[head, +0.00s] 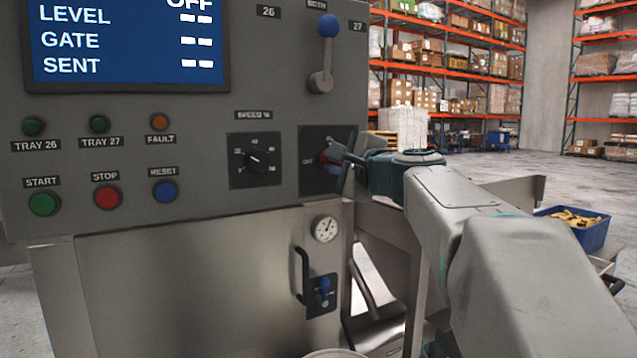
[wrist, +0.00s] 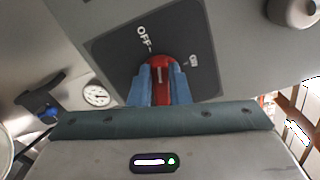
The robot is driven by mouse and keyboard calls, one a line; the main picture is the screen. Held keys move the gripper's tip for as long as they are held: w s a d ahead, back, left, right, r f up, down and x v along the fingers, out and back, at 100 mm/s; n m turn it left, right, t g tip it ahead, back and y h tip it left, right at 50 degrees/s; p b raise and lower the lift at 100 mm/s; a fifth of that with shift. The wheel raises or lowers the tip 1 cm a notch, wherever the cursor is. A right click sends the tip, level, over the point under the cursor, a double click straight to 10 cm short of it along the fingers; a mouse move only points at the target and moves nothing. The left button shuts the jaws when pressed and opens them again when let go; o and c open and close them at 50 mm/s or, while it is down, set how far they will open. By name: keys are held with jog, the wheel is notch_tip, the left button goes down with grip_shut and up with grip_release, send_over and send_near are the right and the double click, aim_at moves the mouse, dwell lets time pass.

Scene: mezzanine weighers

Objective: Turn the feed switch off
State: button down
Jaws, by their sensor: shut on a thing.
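The feed switch is a red rotary knob (wrist: 159,64) on a dark plate, with an OFF label on one side and a small, unreadable mark on the other. In the wrist view its white line points between the two labels. In the head view the red knob (head: 325,158) is partly hidden by my gripper (head: 337,157), with OFF at its left. My gripper (wrist: 160,84) is shut on the knob, one blue finger on each side. The control panel display (head: 120,42) shows OFF at its cut top edge, above LEVEL, GATE and SENT with dashes.
A black speed dial (head: 255,161) sits just left of the switch. A blue-knobbed lever (head: 324,55) is above it. A gauge (head: 325,229) and a black handle (head: 302,275) are below. A blue crate (head: 583,232) stands at right; open floor and racks lie behind.

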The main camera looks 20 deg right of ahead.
jog(key=shift+f+n+b, duration=0.15)
jog(key=shift+n+b, duration=0.65)
jog(key=shift+b, duration=0.05)
jog(key=shift+f+n+b, duration=0.15)
jog(key=shift+n+b, duration=0.65)
jog(key=shift+b, duration=0.05)
jog(key=c, duration=1.4)
grip_release()
jog(key=shift+o, duration=0.2)
jog(key=shift+r, duration=0.1)
